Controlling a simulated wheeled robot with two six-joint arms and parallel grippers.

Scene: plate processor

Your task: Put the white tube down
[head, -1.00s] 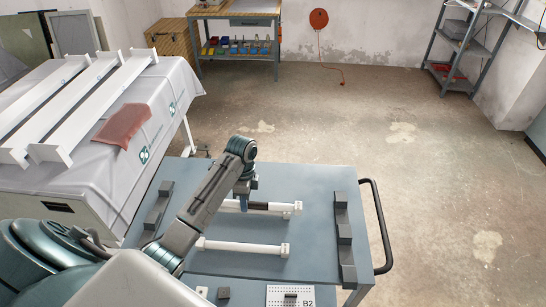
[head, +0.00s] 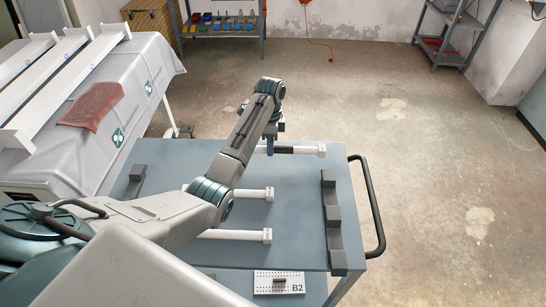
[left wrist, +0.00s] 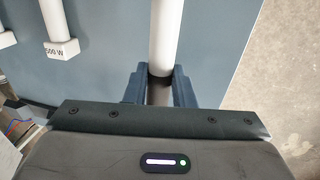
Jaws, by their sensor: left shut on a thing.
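My left gripper (head: 270,150) is shut around a white tube (head: 308,150) with a dark middle section and a white end cap. It holds the tube near the far edge of the blue-grey cart (head: 298,245). I cannot tell whether the tube touches the cart top. In the left wrist view the fingers (left wrist: 158,88) close on the tube (left wrist: 164,35), which runs away up the picture. Two other white tubes lie on the cart, a nearer one (head: 238,235) and a middle one (head: 256,194), both partly hidden by my arm. My right gripper is not in view.
Dark stepped holders stand at the cart's left (head: 136,182) and right (head: 330,225) sides. A black handle (head: 372,205) is at the right. A plate marked B2 (head: 279,283) is at the front. A covered table (head: 110,110) stands left. The floor at right is clear.

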